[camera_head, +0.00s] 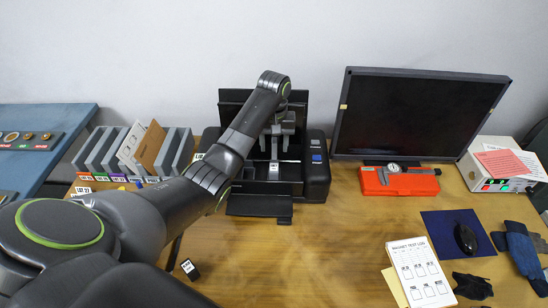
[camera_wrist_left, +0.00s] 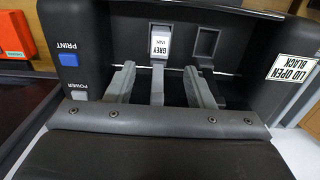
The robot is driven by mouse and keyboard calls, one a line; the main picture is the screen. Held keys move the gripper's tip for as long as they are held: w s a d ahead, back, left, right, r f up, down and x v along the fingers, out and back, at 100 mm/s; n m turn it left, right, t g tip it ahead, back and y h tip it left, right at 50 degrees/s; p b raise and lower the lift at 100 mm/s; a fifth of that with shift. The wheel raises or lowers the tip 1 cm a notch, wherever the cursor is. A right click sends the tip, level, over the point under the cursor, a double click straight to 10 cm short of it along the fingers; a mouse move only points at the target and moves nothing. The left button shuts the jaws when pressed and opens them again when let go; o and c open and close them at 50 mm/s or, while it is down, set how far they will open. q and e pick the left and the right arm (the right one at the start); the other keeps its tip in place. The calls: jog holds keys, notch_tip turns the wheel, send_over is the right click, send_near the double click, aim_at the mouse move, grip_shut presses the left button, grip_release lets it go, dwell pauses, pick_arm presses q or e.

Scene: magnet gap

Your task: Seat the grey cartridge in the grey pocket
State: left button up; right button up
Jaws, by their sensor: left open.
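A grey cartridge (camera_wrist_left: 160,43) with a white GREY label sits at a recess in the black printer; I cannot tell how deep it sits. In the head view the cartridge (camera_head: 273,172) is a small pale block inside the printer (camera_head: 316,180). A dark, empty-looking recess (camera_wrist_left: 207,42) lies beside it in the wrist view. The printer's lid is up. My left gripper (camera_head: 275,150) reaches into the printer. In the wrist view its two grey fingers (camera_wrist_left: 160,70) are apart, short of the cartridge and not touching it. My right gripper is out of view.
A monitor (camera_head: 420,115) and a red caliper case (camera_head: 400,182) stand right of the printer. Upright folders (camera_head: 135,150) stand to its left. A test log sheet (camera_head: 420,270) and a mouse (camera_head: 465,238) lie at the right. The table's front middle is clear.

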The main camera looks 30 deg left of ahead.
pick_arm(q)
jog(key=shift+r+p, duration=0.65)
jog(key=shift+r, duration=1.5)
